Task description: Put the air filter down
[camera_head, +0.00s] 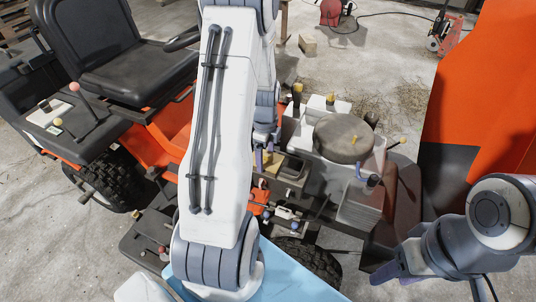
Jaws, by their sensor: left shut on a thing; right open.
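My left arm crosses the middle of the head view, and its wrist comes down on the right side of the white forearm. My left gripper (263,158) is beside the engine, partly hidden by the forearm. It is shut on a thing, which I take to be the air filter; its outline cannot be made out. A small tan-yellow piece (262,183) shows just below the fingers, and I cannot tell whether it is part of the filter. My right gripper (401,271) is at the lower right, open and empty, apart from the engine.
The engine (310,140) has a round grey-brown cover (343,138) and yellow caps. An open dark box (290,168) sits just right of the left gripper. A black seat (120,50) is at left, an orange hood (485,90) at right. A light blue surface (300,285) lies below.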

